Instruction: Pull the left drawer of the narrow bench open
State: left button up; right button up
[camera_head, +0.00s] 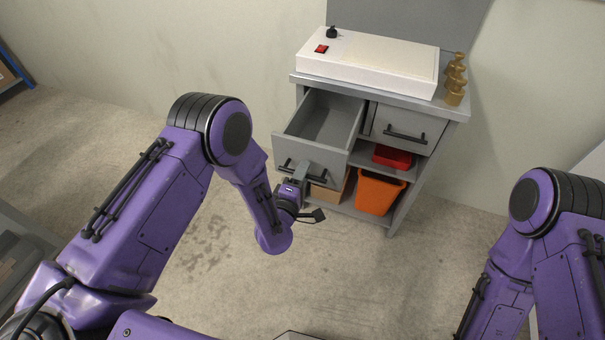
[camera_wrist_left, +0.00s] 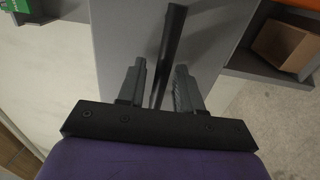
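The narrow bench (camera_head: 455,110) is grey and stands against the wall. Its left drawer (camera_head: 322,122) is pulled well out, and its interior looks empty. The drawer's dark bar handle (camera_head: 318,179) is on the front panel; it also shows in the left wrist view (camera_wrist_left: 172,40). My left gripper (camera_head: 302,172) is at this handle. In the left wrist view its two fingers (camera_wrist_left: 160,75) stand either side of the bar, with a visible gap on each side, so it is open around the handle. My right arm shows at the right edge, but its gripper is out of view.
The right drawer (camera_head: 407,125) is shut. Below it are a red box (camera_head: 392,157), an orange bin (camera_head: 378,193) and a cardboard box (camera_head: 328,194). A white device (camera_head: 370,62) and brass-coloured pieces (camera_head: 455,85) are on top. The floor in front is clear.

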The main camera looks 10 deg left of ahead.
pick_arm(q)
jog(key=s+a+b, duration=0.1)
jog(key=s+b, duration=0.1)
jog(key=s, duration=0.8)
jog(key=shift+s, duration=0.25)
jog(key=shift+a, duration=0.1)
